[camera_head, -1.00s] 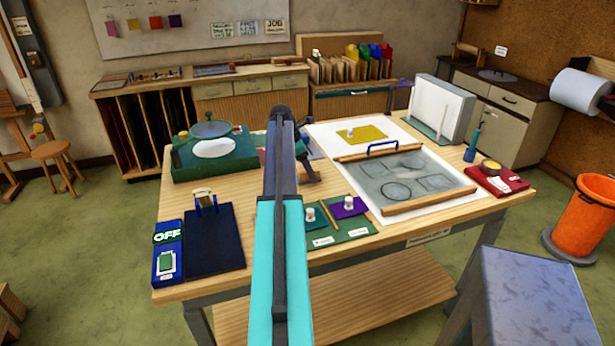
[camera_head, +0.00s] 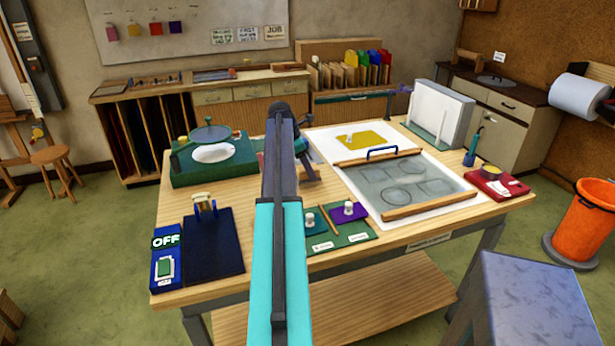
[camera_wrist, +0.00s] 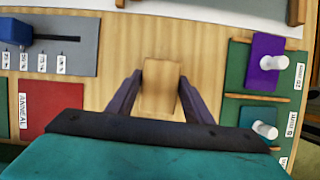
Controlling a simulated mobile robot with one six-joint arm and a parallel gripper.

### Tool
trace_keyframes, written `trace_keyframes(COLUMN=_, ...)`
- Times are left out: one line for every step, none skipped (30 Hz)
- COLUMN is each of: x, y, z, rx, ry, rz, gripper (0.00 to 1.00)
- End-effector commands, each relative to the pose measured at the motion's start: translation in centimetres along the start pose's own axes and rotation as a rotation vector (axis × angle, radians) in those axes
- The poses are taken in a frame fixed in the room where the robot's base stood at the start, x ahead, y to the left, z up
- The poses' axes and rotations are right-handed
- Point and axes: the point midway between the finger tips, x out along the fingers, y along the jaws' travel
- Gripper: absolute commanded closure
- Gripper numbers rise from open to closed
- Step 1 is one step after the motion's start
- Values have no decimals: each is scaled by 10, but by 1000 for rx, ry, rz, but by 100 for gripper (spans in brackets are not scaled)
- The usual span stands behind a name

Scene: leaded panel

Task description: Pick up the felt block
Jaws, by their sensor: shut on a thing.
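A tan block, which I take to be the felt block (camera_wrist: 160,88), shows in the wrist view between the two dark fingers of my gripper (camera_wrist: 160,80). The fingers are shut on its left and right sides near its top end. Wood-coloured table surface surrounds it, and I cannot tell whether it is lifted clear of the table.
To the right lies a green mat (camera_wrist: 238,81) with purple (camera_wrist: 263,49) and green pieces bearing white knobs. To the left are a grey panel (camera_wrist: 88,60) with a blue slider and a red pad (camera_wrist: 52,103). A glass panel (camera_head: 405,182) sits beyond the mat.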

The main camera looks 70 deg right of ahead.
Motion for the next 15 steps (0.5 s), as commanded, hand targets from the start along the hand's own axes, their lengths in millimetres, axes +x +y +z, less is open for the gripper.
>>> trace_keyframes(x=-6, y=1, z=3, rx=0, ry=-1, rz=2, gripper=78)
trace_keyframes(x=-10, y=1, z=4, rx=0, ry=-1, rz=3, gripper=78)
trace_keyframes(x=-15, y=1, z=7, rx=1, ry=-1, rz=2, gripper=78)
trace_keyframes(x=-19, y=1, z=8, rx=1, ry=-1, rz=2, gripper=78)
trace_keyframes(x=-23, y=1, z=10, rx=1, ry=-1, rz=2, gripper=78)
trace_keyframes(x=-29, y=2, z=12, rx=1, ry=-1, rz=3, gripper=78)
trace_keyframes(x=-33, y=2, z=14, rx=1, ry=-1, rz=3, gripper=78)
trace_keyframes(x=-37, y=1, z=16, rx=1, ry=-1, rz=2, gripper=78)
trace_keyframes(x=-42, y=1, z=18, rx=1, ry=-1, rz=2, gripper=78)
trace_keyframes(x=-45, y=1, z=19, rx=1, ry=-1, rz=2, gripper=78)
trace_keyframes(x=-49, y=1, z=20, rx=1, ry=-1, rz=2, gripper=78)
trace_keyframes(x=-53, y=1, z=22, rx=1, ry=-1, rz=2, gripper=78)
trace_keyframes(x=-56, y=1, z=23, rx=0, ry=-1, rz=2, gripper=78)
trace_keyframes(x=-58, y=1, z=24, rx=0, ry=-1, rz=1, gripper=78)
trace_keyframes(x=-61, y=1, z=25, rx=0, ry=0, rz=0, gripper=78)
